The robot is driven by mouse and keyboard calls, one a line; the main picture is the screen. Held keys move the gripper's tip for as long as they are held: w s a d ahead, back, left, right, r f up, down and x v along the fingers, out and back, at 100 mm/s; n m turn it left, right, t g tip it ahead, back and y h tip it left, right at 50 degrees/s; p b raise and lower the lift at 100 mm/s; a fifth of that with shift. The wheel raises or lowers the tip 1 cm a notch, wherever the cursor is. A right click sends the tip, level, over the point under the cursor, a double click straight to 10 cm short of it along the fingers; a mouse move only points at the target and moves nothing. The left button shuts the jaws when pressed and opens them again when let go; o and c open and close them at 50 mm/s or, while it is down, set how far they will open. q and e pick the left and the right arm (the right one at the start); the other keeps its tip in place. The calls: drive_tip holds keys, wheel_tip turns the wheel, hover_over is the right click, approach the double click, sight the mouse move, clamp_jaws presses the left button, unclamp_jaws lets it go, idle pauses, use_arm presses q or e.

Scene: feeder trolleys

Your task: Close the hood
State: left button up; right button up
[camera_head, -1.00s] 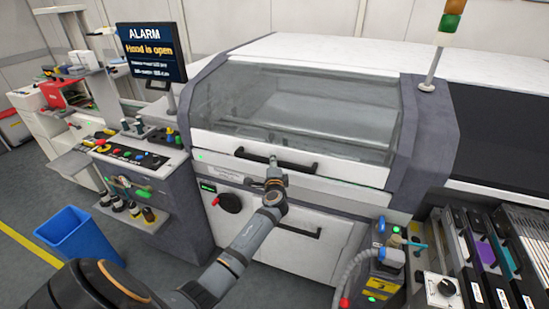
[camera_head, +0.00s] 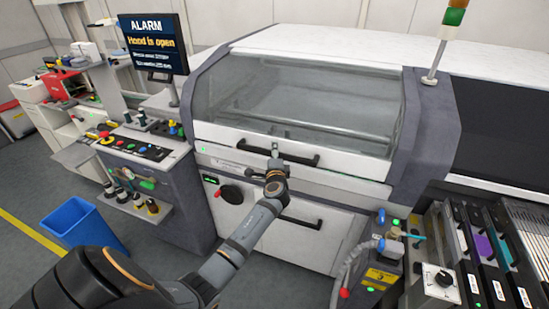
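The hood (camera_head: 300,105) is the large grey see-through cover with a white lower edge, at the front of the white machine. It looks lowered over the front opening, but the screen (camera_head: 153,43) reads "ALARM" and "Hood is open". A black bar handle (camera_head: 300,160) runs along its lower edge. My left gripper (camera_head: 275,151) is at the left part of this handle, overlapping it in the view. I cannot tell whether it touches the handle or whether its fingers are open. My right gripper is not in view.
A control panel (camera_head: 148,150) with buttons stands left of the machine, above a blue bin (camera_head: 80,226). A red knob (camera_head: 230,194) and a lower handle (camera_head: 300,222) are on the machine's front. Feeder units (camera_head: 490,265) fill the right. A signal light (camera_head: 453,17) rises at top right.

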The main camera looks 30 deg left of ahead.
use_arm(q)
drive_tip(key=v, duration=1.1)
drive_tip(key=shift+s+d, duration=0.2)
drive_tip(key=shift+s, duration=0.05)
wheel_tip(320, 180, down, 20)
drive_tip(key=s+d+g+h, duration=0.3)
drive_tip(key=h, duration=0.1)
drive_tip(key=s+d+f+n+g+h, duration=0.1)
drive_tip(key=s+f+n+g+h, duration=0.1)
drive_tip(key=s+f, duration=0.6)
drive_tip(key=s+d+f+n+g+h, duration=0.15)
drive_tip(key=s+f, duration=0.25)
drive_tip(key=f, duration=0.7)
drive_tip(key=s+f+n+g, duration=0.2)
drive_tip(key=s+f, duration=0.3)
drive_tip(key=s, duration=0.5)
drive_tip(key=s+f+n+g+h+b, duration=0.1)
drive_tip(key=s+f+n+g, duration=0.1)
drive_tip(key=s+f, duration=0.4)
drive_tip(key=s+f+n+g+h, duration=0.1)
drive_tip(key=s+f, duration=0.4)
drive_tip(key=s, duration=0.9)
drive_tip(key=shift+s+d+f+n+g, duration=0.45)
drive_tip(key=shift+n+g, duration=0.2)
drive_tip(key=shift+n, duration=0.6)
drive_tip(key=shift+w, duration=0.2)
